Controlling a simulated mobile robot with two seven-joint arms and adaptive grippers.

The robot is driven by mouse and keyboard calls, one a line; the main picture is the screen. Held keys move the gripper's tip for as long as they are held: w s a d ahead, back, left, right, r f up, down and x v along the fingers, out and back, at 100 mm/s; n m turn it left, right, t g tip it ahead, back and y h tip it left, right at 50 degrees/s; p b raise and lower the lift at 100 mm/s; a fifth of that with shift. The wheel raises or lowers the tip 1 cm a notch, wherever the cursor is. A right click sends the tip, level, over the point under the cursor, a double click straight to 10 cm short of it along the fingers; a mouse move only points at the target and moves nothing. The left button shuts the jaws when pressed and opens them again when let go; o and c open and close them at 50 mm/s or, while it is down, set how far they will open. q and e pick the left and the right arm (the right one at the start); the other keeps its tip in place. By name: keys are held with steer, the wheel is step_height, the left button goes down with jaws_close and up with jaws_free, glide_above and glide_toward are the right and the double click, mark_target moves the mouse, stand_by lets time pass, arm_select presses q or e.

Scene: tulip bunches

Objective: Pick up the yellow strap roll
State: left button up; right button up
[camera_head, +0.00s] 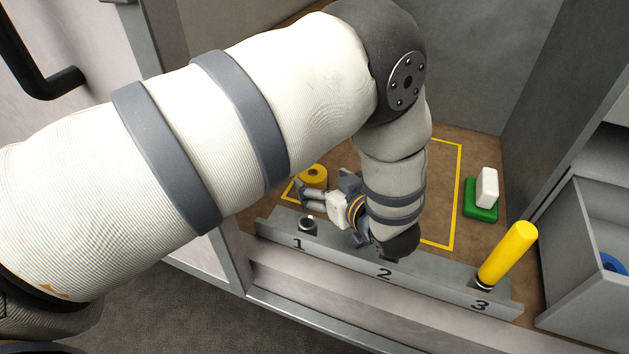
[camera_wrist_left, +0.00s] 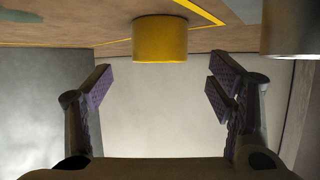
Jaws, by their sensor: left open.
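The yellow strap roll (camera_head: 313,175) sits on the brown surface behind the position marked 1, near the yellow outline. It has a dark centre hole. My left gripper (camera_head: 308,197) is low beside the roll, on its near side, and is partly hidden by its own wrist. In the left wrist view the roll (camera_wrist_left: 160,40) appears at the top, between the lines of the two spread fingers and beyond their tips. The left gripper (camera_wrist_left: 161,85) is open with nothing between its purple-padded fingers. My right gripper is not in view.
A grey rail (camera_head: 420,278) numbered 1 to 3 runs along the front edge. A yellow cylinder (camera_head: 510,252) stands tilted at 3. A white block (camera_head: 487,188) rests on a green base (camera_head: 481,212) at the right. Grey walls enclose the back and right.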

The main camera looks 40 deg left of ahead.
mark_target(314, 174)
arm_select(q)
steer(key=x, duration=0.6)
steer(key=shift+w+a+b, duration=0.15)
steer(key=shift+a+b, duration=0.1)
steer(key=shift+b, duration=0.05)
steer(key=shift+r, duration=0.1)
steer(key=c, duration=1.4)
